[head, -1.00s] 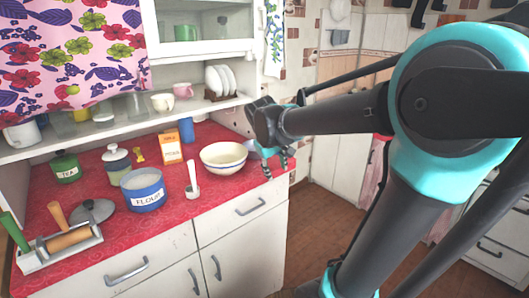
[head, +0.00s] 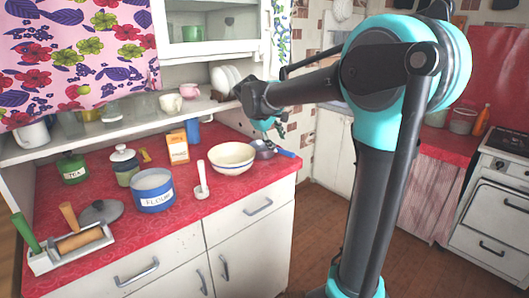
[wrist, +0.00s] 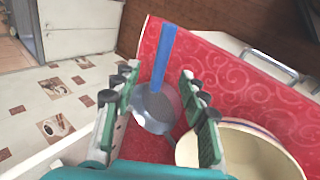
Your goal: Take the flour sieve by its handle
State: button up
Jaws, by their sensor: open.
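The flour sieve has a grey round bowl and a blue handle. It lies on the red counter at the right end, in the head view (head: 284,153). In the wrist view its blue handle (wrist: 165,52) points up the picture, and its grey bowl (wrist: 154,108) lies below, between the fingers as seen. My gripper (wrist: 158,76) is open and empty above the sieve, its green-padded fingers on either side of it in the picture. In the head view my gripper (head: 272,126) is partly hidden by its own arm.
A cream bowl (head: 232,160) stands close beside the sieve; it also fills the lower right of the wrist view (wrist: 240,145). A shelf (head: 120,123) runs behind.

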aim_at(282, 150)
jog(key=shift+s+x, duration=0.2)
jog(key=shift+x, duration=3.5)
jog(key=shift+f, duration=0.1)
grip_shut()
